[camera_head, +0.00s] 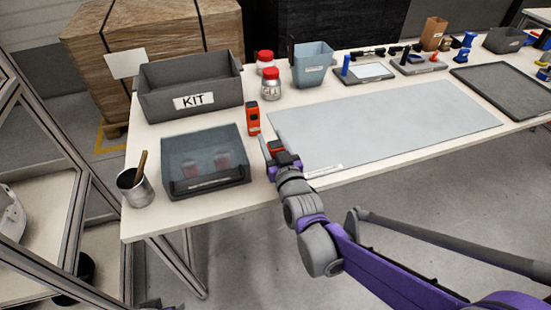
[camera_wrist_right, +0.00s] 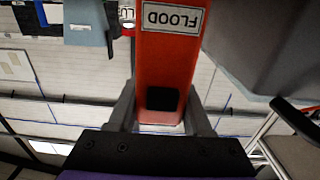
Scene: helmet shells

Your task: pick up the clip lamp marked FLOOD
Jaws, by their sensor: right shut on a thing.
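The clip lamp marked FLOOD (camera_wrist_right: 165,60) is orange-red, with a white label that reads upside down in the right wrist view. My right gripper (camera_wrist_right: 160,108) is shut on it, with one finger on each side. In the head view my right gripper (camera_head: 277,154) is at the front of the table, and only a small orange part of the held lamp (camera_head: 276,147) shows. I cannot tell whether the lamp touches the table. A second orange lamp (camera_head: 253,118) stands upright just behind and to the left. My left gripper is not in view.
A grey KIT bin (camera_head: 158,104) and a clear-lidded box (camera_head: 205,182) stand to the left. Red-lidded jars (camera_head: 271,88) and a blue-grey bin (camera_head: 314,72) stand behind. A pale mat (camera_head: 400,122) lies bare to the right. A metal cup (camera_head: 139,192) stands at the front left corner.

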